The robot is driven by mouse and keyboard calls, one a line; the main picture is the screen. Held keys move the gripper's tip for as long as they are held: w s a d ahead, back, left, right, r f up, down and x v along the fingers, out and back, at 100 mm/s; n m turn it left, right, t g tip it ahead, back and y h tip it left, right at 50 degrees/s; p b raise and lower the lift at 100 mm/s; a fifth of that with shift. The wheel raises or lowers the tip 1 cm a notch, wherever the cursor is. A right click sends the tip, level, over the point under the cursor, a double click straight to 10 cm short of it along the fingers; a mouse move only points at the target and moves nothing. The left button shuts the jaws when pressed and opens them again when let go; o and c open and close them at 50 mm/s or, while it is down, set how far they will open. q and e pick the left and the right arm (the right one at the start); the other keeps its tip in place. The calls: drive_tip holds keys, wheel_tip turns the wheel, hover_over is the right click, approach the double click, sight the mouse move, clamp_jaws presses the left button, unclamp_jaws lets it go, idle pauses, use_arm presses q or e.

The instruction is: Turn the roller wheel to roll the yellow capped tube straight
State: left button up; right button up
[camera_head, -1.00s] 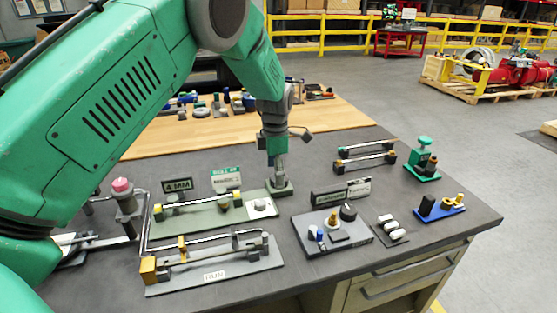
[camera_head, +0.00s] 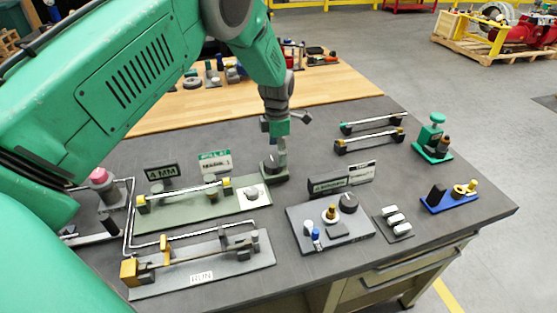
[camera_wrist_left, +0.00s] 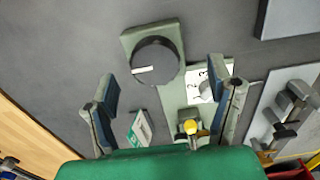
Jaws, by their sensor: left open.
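The roller wheel is a dark round knob (camera_head: 272,163) with a white line, on a small green block at the right rear of the green fixture plate (camera_head: 180,217). It shows clearly in the left wrist view (camera_wrist_left: 155,60). The yellow capped tube (camera_head: 183,193) lies across supports on this plate; one yellow cap shows in the left wrist view (camera_wrist_left: 190,127). My left gripper (camera_head: 282,146) points down by the wheel. In the wrist view its fingers (camera_wrist_left: 162,80) are spread and empty, with the wheel between and beyond them; contact cannot be told. My right gripper is not in view.
A grey RUN fixture (camera_head: 205,268) with a bent rod stands in front. A grey plate with knobs (camera_head: 330,232) and black label signs (camera_head: 340,182) stand right of the wheel. Small signs (camera_head: 215,161) stand behind the tube. Bare tabletop separates the fixtures.

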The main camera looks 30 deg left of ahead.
sight(273, 162)
use_arm(q)
drive_tip(key=f, duration=0.1)
drive_tip(key=a+f, duration=0.1)
drive_tip(key=f, duration=0.1)
drive_tip(key=a+f, duration=0.1)
drive_tip(key=shift+s+a+f, duration=0.1)
drive_tip(key=shift+a+f, duration=0.1)
drive_tip(key=shift+f, duration=0.05)
drive_tip(key=shift+a+f, duration=0.2)
drive_tip(key=shift+f, duration=0.3)
drive_tip(key=shift+d+r, duration=0.25)
drive_tip(key=shift+d, duration=1)
drive_tip(key=c, duration=1.2)
drive_tip(key=shift+o, duration=0.2)
drive_tip(key=shift+a+f, duration=0.1)
drive_tip(key=shift+a, duration=0.05)
drive_tip(key=shift+s+a+f, duration=0.1)
drive_tip(key=shift+s+a, duration=0.1)
drive_tip(key=shift+a, duration=0.4)
drive_tip(key=shift+d, duration=0.25)
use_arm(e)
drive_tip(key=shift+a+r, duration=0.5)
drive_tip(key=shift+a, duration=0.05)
